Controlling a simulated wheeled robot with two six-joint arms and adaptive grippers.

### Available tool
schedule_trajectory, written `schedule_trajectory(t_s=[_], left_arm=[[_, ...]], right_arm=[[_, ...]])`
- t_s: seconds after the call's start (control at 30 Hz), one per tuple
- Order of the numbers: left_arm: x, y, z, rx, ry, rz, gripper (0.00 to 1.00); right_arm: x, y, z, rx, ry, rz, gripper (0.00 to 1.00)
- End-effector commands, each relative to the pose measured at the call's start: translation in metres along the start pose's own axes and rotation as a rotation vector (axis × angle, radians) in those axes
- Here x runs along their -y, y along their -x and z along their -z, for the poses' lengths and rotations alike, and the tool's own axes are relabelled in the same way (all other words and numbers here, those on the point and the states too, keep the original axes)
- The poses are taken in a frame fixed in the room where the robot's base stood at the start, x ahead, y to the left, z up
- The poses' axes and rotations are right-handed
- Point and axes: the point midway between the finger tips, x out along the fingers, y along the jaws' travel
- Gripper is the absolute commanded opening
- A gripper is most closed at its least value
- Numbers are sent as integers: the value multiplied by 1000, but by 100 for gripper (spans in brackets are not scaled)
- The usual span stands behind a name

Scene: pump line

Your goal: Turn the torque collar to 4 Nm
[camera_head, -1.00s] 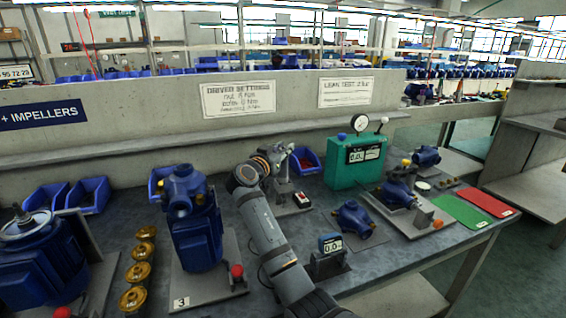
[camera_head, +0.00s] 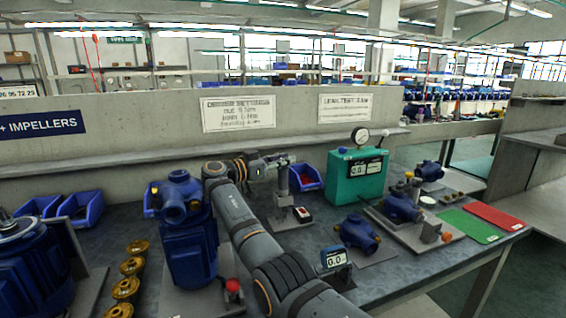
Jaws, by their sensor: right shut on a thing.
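A grey driver stand (camera_head: 283,190) stands upright on a plate near the middle of the bench, in front of the wall. My right gripper (camera_head: 280,163) is at the top of this stand, reaching in level from the left. It is shut on the part at the top, which seems to be the driver's torque collar. The collar, its scale and its setting are too small and too covered by the fingers to read. My left gripper is not in view.
A blue pump (camera_head: 188,240) stands close left of my right arm. Right are a small display (camera_head: 334,256), a blue pump body (camera_head: 357,232) and a green test box (camera_head: 352,185) with a gauge. A small red-topped box (camera_head: 302,213) sits beside the stand.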

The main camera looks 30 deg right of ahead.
Motion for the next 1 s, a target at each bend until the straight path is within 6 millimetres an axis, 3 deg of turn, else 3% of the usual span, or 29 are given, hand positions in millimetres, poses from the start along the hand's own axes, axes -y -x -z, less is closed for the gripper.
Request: schedule_trajectory(t_s=[0.57, 0.6, 0.77, 1.0], left_arm=[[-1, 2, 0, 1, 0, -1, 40], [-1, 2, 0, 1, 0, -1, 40], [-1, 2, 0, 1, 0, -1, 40], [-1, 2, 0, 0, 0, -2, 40]], right_arm=[[0, 0, -1, 2, 1, -21, 0], [0, 0, -1, 2, 1, -20, 27], [0, 0, -1, 1, 1, -20, 49], [0, 0, 0, 1, 1, -20, 49]])
